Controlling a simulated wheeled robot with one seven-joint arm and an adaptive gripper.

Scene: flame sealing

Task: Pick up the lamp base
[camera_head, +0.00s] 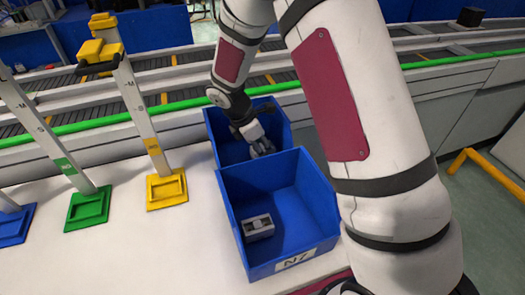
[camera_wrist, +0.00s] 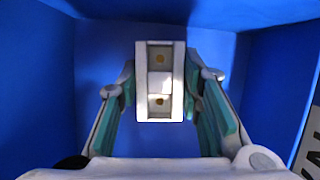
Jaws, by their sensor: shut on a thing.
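The lamp base is a pale grey-white rectangular block with two gold round spots. In the wrist view the lamp base (camera_wrist: 160,107) stands upright in the picture between the fingers, inside a blue bin. My gripper (camera_wrist: 160,84) is shut on it, one teal-padded finger at each side. In the head view my gripper (camera_head: 262,149) is down inside the far blue bin (camera_head: 213,127). The lamp base is too small and too hidden there to make out clearly.
A near blue bin (camera_head: 292,265) marked N7 holds a small grey-white part (camera_head: 257,227) and adjoins the far bin. Tall stands with yellow (camera_head: 166,189), green (camera_head: 89,208) and blue (camera_head: 16,227) bases are at left. A conveyor with a green edge (camera_head: 190,103) runs behind.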

